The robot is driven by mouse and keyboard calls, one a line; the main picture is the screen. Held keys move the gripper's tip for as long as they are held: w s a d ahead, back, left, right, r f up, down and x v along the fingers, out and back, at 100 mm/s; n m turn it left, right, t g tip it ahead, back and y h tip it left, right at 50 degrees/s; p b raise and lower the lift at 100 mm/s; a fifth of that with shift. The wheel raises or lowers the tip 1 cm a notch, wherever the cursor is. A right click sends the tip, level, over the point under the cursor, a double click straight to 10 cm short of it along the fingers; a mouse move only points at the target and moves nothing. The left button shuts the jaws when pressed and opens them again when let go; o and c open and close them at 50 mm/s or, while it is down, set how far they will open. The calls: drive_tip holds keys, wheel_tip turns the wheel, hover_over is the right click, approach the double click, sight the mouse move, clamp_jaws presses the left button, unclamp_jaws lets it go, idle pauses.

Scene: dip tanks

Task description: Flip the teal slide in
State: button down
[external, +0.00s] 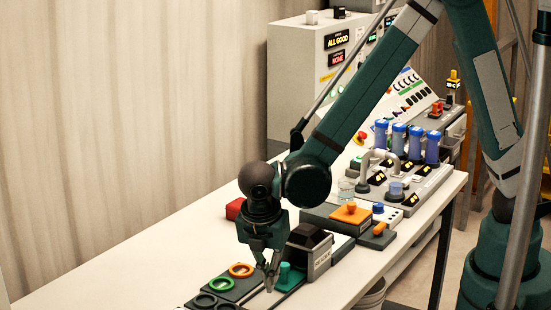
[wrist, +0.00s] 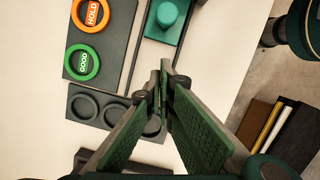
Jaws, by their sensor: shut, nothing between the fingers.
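The teal slide (wrist: 160,33) is a flat teal plate with a round knob, seen at the top of the wrist view and cut by its edge. It sits in a dark, light-edged track. In the external view the teal slide (external: 285,279) lies beside a dark box (external: 309,251). My gripper (external: 270,289) points down just left of the slide's knob, its fingers together and empty. In the wrist view my gripper (wrist: 166,72) has its tips below the slide in the picture, apart from the knob. I cannot tell whether the tips touch the track.
A dark board with an orange HOLD ring (wrist: 91,14) and a green GOOD ring (wrist: 82,62) lies left of the track. A dark tray with round recesses (wrist: 83,106) is below it. An orange slide (external: 350,214) and blue cylinders (external: 398,137) stand farther back. The table's left side is clear.

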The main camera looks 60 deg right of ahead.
drive_tip(key=v, duration=0.9)
drive_tip(key=shift+r+p, duration=0.3)
drive_tip(key=shift+p, duration=0.05)
drive_tip(key=shift+d, duration=0.2)
drive_tip(key=d+r+m+y, duration=0.2)
drive_tip(key=d+r+m, duration=0.35)
drive_tip(key=d, duration=0.45)
drive_tip(key=s+d+r+m+t+b, duration=0.1)
drive_tip(key=s+d+r+m+t, duration=0.1)
drive_tip(key=d+m, duration=0.3)
drive_tip(key=s+d+r+m+t+b, duration=0.1)
drive_tip(key=s+d+m, duration=0.3)
drive_tip(key=d, duration=0.8)
drive_tip(key=s+d+r+m+t+b, duration=0.1)
drive_tip(key=s+d+r+m+t, duration=0.2)
drive_tip(key=d+m, duration=0.3)
drive_tip(key=s+d+r, duration=0.1)
drive_tip(key=d, duration=0.2)
drive_tip(key=shift+d+y, duration=0.25)
drive_tip(key=shift+y, duration=0.15)
drive_tip(key=shift+m, duration=0.25)
idle(1.9)
